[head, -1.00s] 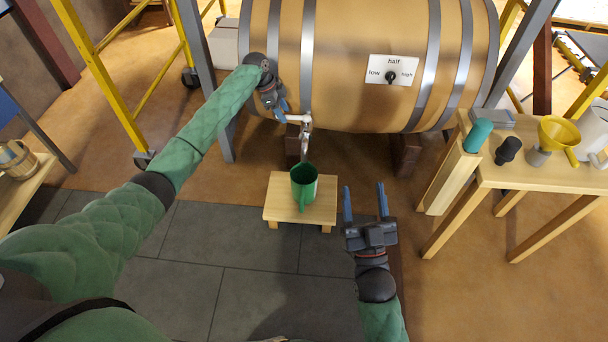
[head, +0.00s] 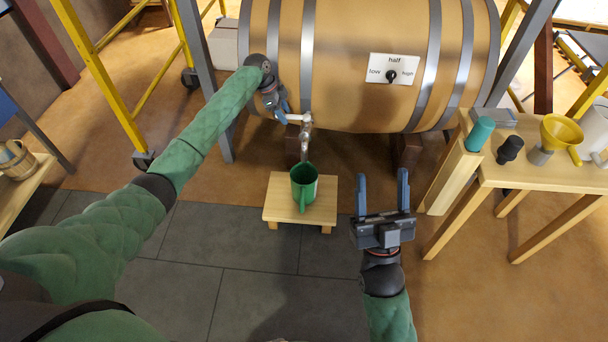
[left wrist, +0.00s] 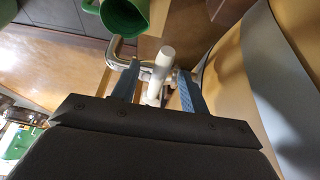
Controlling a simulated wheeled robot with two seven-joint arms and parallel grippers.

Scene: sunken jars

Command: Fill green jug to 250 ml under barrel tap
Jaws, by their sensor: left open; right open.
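The green jug (head: 304,190) stands upright on a small wooden stool, under the spout of the metal tap (head: 305,140) on the barrel (head: 350,30). The water level inside it cannot be read. The jug also shows at the top of the left wrist view (left wrist: 126,16). My left gripper (head: 284,112) is at the tap. Its open fingers stand on either side of the tap's white handle (left wrist: 161,64), with gaps visible. My right gripper (head: 382,176) is open and empty, to the right of the stool, fingers pointing toward the barrel.
The stool (head: 275,207) has bare top around the jug. A dial plate (head: 394,69) marked low, half, high is on the barrel. The right-hand table (head: 515,178) holds a yellow funnel (head: 562,131) and bottles. A yellow frame (head: 98,75) stands at left.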

